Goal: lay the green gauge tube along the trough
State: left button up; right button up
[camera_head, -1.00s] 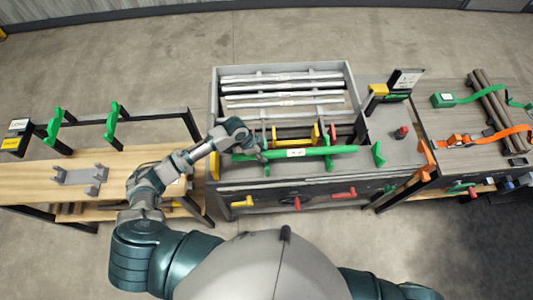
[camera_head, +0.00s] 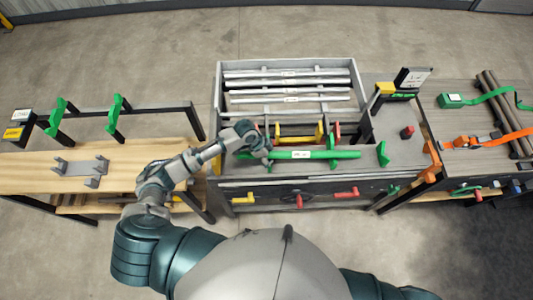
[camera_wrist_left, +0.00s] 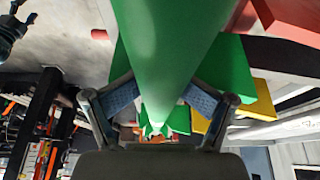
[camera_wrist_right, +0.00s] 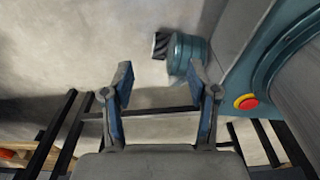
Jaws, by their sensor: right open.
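The green gauge tube (camera_head: 325,154), with a white label in its middle, lies across the front part of the grey central bench. My left gripper (camera_head: 262,153) is near the tube's left end. In the left wrist view the tube (camera_wrist_left: 170,50) runs between the fingers, whose blue pads (camera_wrist_left: 157,95) lean in against its sides. The finger ends are partly hidden by the tube. My right gripper (camera_wrist_right: 160,75) is open and empty above the floor. I cannot tell for certain which part of the bench is the trough.
A grey tray (camera_head: 217,90) with several silver bars is behind the tube. A green bracket (camera_head: 383,153) stands off its right end, and yellow uprights (camera_head: 319,132) stand behind it. A wooden bench (camera_head: 130,175) is left; straps (camera_head: 500,137) and dark rods lie right.

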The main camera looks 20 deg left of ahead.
pick_arm(q)
jog(key=shift+d, duration=0.2)
jog(key=shift+w+d, duration=0.1)
jog(key=shift+r, duration=0.15)
jog(key=shift+a, duration=0.45)
jog(key=v, duration=1.2)
jog(key=shift+d, duration=0.2)
pick_arm(e)
jog(key=shift+w+d, duration=0.15)
jog(key=shift+d, duration=0.7)
